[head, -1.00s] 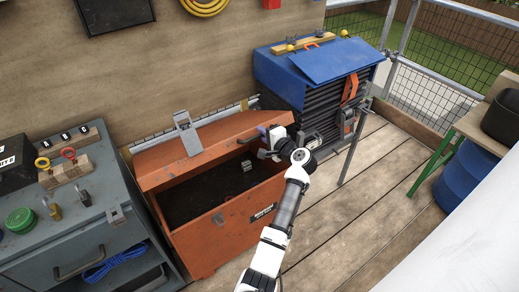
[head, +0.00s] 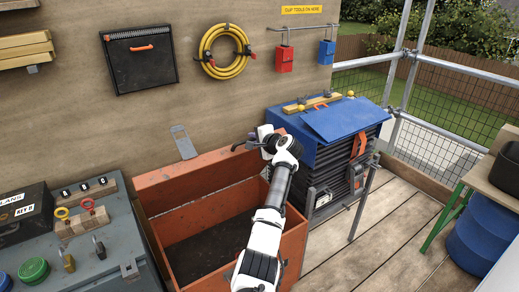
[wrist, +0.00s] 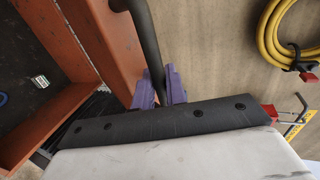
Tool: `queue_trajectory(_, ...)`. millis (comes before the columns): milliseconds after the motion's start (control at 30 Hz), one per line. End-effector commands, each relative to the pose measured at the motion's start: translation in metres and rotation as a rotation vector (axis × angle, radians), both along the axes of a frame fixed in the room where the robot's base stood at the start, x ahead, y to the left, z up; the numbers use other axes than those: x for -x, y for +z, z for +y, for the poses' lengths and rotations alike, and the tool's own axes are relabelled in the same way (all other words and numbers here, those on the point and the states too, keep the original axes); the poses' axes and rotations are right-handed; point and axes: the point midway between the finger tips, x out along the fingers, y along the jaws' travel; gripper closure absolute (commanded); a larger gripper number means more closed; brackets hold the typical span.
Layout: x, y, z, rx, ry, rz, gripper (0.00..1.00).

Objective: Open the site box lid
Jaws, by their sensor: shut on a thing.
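The orange site box (head: 293,245) stands open against the plywood wall, its dark inside showing. Its lid (head: 195,168) is raised, standing steeply at the back of the box, with a grey hasp (head: 183,142) at its top edge. My gripper (head: 262,135) is at the lid's upper right part. In the wrist view the purple fingers (wrist: 160,88) are shut around the black bar handle (wrist: 147,40) beside the orange lid (wrist: 105,40). My arm hides part of the box's right side and front in the head view.
A blue-covered stack (head: 330,130) stands close to the right of the box. A grey bench (head: 105,255) with keys and a green tin is at the left. A yellow hose (head: 207,50) and a black panel (head: 138,58) hang on the wall above. Deck boards (head: 375,235) are clear at right.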

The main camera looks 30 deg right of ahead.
Motion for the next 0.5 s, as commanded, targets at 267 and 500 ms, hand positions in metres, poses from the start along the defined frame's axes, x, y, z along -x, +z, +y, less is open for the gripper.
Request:
queue_trajectory(267, -0.026, 0.015, 0.001, 0.004, 0.001, 0.068, 1.00)
queue_trajectory(500, -0.041, 0.021, 0.001, 0.005, 0.000, 0.108, 1.00)
